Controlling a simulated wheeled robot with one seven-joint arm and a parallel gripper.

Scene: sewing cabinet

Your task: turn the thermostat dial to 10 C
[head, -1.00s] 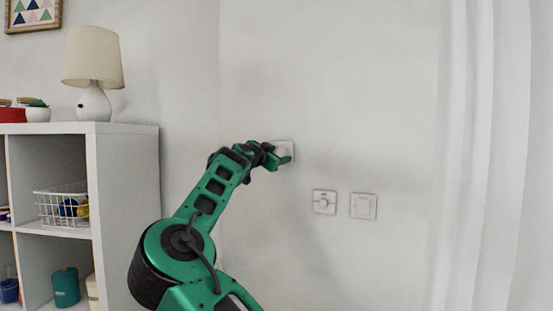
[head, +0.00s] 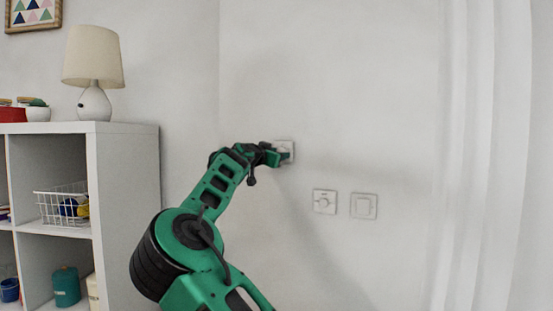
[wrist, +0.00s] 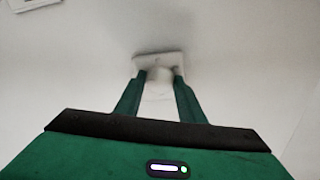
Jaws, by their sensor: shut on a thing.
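A white square wall plate (head: 287,147) with a round white dial is on the wall, partly hidden behind my gripper in the head view. The wrist view shows the plate (wrist: 150,60) with the dial (wrist: 159,76) sticking out of it. My gripper (head: 282,156) is at the plate. In the wrist view the two green fingers of my gripper (wrist: 160,78) are on either side of the dial, shut on it. The dial's markings and setting are too small to read.
Below and to the right are a plate with a small round knob (head: 324,202) and a plain switch plate (head: 364,206). A white shelf unit (head: 128,190) with a lamp (head: 93,70) stands at left.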

